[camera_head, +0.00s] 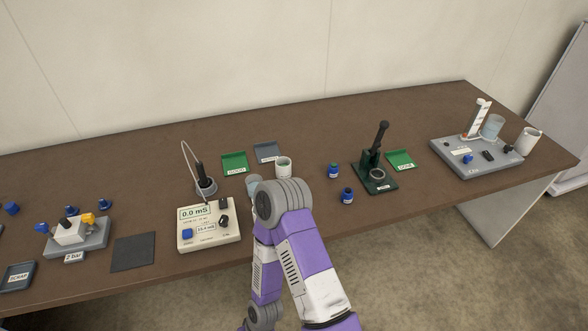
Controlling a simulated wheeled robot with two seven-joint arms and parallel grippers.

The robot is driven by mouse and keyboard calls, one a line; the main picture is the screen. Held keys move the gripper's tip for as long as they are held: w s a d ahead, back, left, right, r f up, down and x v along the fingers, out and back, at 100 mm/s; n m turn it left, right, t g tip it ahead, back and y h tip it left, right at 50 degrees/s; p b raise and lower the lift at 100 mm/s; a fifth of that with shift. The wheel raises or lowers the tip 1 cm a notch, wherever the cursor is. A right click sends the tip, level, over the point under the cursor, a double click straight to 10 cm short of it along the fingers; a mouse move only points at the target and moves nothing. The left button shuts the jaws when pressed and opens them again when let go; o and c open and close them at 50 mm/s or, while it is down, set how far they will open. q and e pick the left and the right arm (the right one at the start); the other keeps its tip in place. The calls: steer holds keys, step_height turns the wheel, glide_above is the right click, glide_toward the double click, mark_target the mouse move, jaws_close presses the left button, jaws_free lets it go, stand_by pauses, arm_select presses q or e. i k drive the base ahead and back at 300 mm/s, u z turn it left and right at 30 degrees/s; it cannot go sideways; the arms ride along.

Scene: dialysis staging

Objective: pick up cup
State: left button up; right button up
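A small white cup (283,168) with a greyish inside stands upright on the brown table, just behind my raised arm. Another white cup (529,141) stands at the right end, at the edge of a grey tray. A clear beaker (492,126) stands beside it on that tray. One purple and white arm of mine rises from the bottom middle, its grey joint just in front of the nearer cup and apart from any visible grip on it. A small pale round thing left of that joint is partly hidden, and I cannot tell what it is. Neither gripper shows.
A meter box (208,225) and a probe in a holder (205,187) stand left of my arm. Green (235,163) and grey (267,151) trays lie behind. A dark press (374,178) and blue-capped bottles (347,195) stand right. The table's back middle is clear.

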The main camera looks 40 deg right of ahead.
mark_target(284, 170)
steer(key=u, duration=2.55)
steer(key=k, duration=1.85)
steer(key=z, duration=1.7)
